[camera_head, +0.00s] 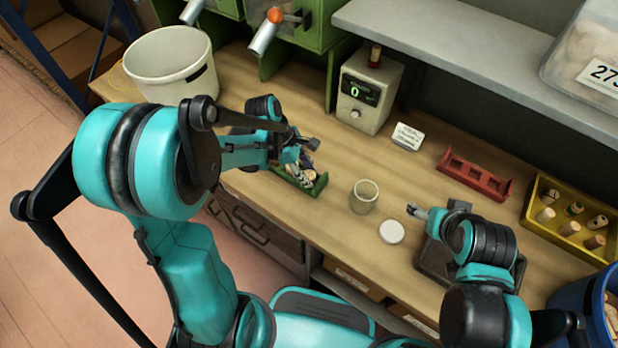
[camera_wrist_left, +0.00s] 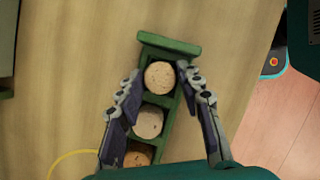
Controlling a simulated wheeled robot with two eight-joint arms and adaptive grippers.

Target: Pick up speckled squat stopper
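A small green rack (camera_head: 319,187) stands near the table's front edge, partly hidden by my left gripper (camera_head: 304,168). In the left wrist view the green rack (camera_wrist_left: 168,44) holds three round stoppers in a row: a tan one (camera_wrist_left: 159,77), a paler one (camera_wrist_left: 148,122) and a darker brown one (camera_wrist_left: 138,155). I cannot tell for sure which is the speckled squat stopper. My left gripper is open above the rack, its fingers on either side of the row and the tips level with the tan stopper. My right gripper (camera_head: 415,210) is over the table; its finger gap is unclear.
A glass jar (camera_head: 364,197) and white lid (camera_head: 392,232) stand between the arms. Behind are a scale-like device (camera_head: 368,92), a card (camera_head: 407,137), a red rack (camera_head: 474,176) and a yellow tray (camera_head: 537,190) with several stoppers. A white bucket (camera_head: 165,65) is at left.

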